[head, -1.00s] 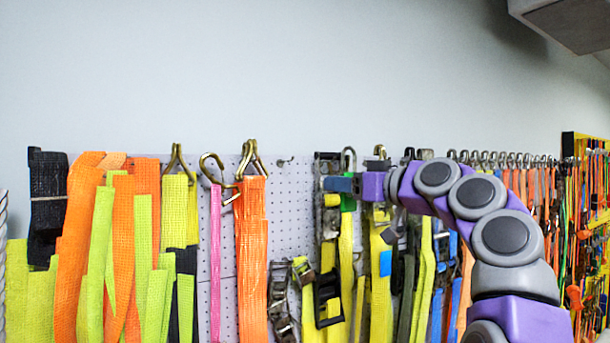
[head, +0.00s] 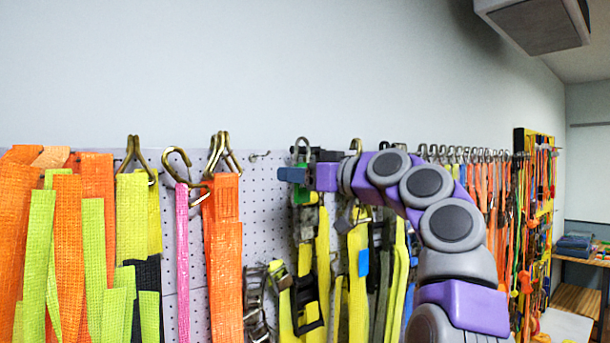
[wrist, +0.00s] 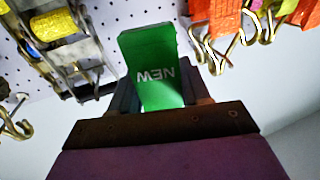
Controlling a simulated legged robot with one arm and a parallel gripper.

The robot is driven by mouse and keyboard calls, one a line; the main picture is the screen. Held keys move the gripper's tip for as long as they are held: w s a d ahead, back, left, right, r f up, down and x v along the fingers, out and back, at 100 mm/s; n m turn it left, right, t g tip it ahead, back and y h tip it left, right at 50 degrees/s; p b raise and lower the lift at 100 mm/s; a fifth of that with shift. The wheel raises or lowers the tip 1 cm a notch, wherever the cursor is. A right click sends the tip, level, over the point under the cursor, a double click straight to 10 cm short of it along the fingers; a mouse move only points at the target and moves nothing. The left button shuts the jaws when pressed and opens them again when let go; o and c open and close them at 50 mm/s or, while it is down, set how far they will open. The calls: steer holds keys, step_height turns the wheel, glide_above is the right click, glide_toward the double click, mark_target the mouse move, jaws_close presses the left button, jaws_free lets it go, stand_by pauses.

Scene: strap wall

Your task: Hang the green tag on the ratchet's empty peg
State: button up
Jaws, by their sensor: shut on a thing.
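The green tag (wrist: 155,70), with the word NEW upside down on it, stands between my gripper's jaws in the wrist view. My gripper (head: 291,175) is shut on it. In the head view only a bit of the tag (head: 301,194) shows below and behind the jaws. A short bare peg (head: 260,156) sticks out of the pegboard, left of my gripper and slightly higher. A metal ratchet (head: 255,300) hangs low on the board below that peg. A ratchet (wrist: 70,45) also shows in the wrist view; I cannot tell whether it is the same one.
Orange strap (head: 222,240) and pink strap (head: 182,260) hang from hooks left of the bare peg. Yellow straps with buckles (head: 308,300) hang under and beside my gripper. Bare pegboard (head: 265,210) lies between them. The wall above is clear.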

glide_toward(248, 182)
steer(key=s+a+r, duration=0.2)
steer(key=a, duration=0.1)
steer(key=w+p, duration=0.1)
steer(key=w+a+p, duration=0.1)
steer(key=w, duration=0.1)
steer(key=w+a+p, duration=0.1)
steer(key=shift+w+f+p, duration=0.2)
steer(key=shift+f+p, duration=0.1)
steer(key=shift+p, duration=0.1)
steer(key=shift+w+d, duration=0.1)
steer(key=shift+w, duration=0.1)
steer(key=shift+w+d+p, duration=0.2)
steer(key=shift+d+p, duration=0.15)
steer(key=shift+d, duration=0.35)
steer(key=shift+w+d+f, duration=0.25)
steer(key=shift+w+a+f, duration=0.2)
steer(key=shift+a+f, duration=0.15)
steer(key=shift+a, duration=0.6)
